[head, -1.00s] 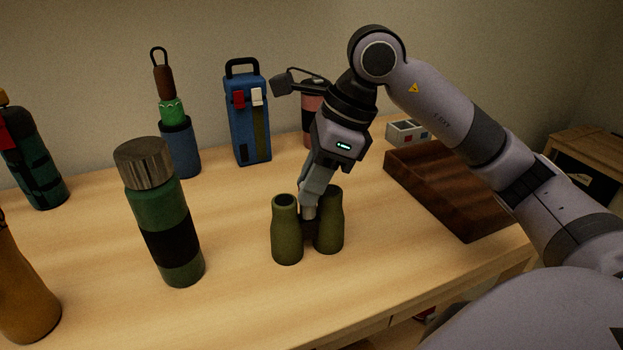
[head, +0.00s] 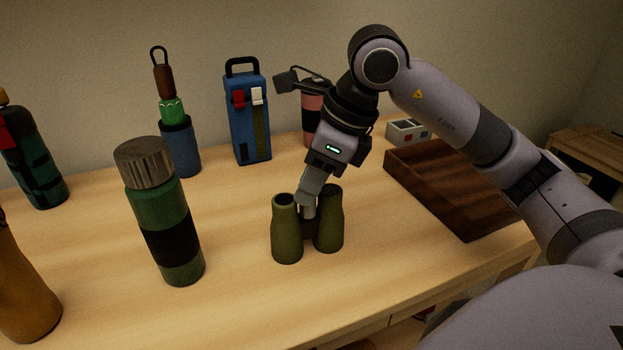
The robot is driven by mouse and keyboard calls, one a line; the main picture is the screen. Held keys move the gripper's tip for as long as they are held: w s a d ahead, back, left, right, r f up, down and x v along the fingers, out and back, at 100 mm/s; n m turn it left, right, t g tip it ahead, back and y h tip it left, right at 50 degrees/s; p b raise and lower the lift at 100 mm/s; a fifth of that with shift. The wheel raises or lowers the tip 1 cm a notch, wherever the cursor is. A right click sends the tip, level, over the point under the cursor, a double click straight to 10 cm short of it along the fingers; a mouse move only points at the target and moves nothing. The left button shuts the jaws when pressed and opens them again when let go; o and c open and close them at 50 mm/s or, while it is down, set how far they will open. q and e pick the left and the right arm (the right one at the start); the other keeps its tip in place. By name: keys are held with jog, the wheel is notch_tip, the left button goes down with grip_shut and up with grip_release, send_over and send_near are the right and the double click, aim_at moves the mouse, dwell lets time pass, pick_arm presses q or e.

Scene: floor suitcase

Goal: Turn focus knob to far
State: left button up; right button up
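Olive-green binoculars (head: 287,230) stand upright on the wooden table, with two barrels joined by a darker bridge. The focus knob (head: 308,211) is a small grey cylinder between the barrels, partly covered by my gripper. My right gripper (head: 308,200) points down at the knob from above, with its fingertips at the knob's top. The fingers look close together around the knob, but the far finger is hidden. My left gripper is not in view.
A green flask with a metal cap (head: 165,220) stands left of the binoculars. A blue box (head: 247,115) and a blue cup with a green item (head: 179,145) stand behind. A brown wooden tray (head: 450,190) lies to the right. The table front is clear.

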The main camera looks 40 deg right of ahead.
jog(key=o, duration=0.3)
jog(key=shift+p+v, duration=0.7)
jog(key=shift+v, duration=2.9)
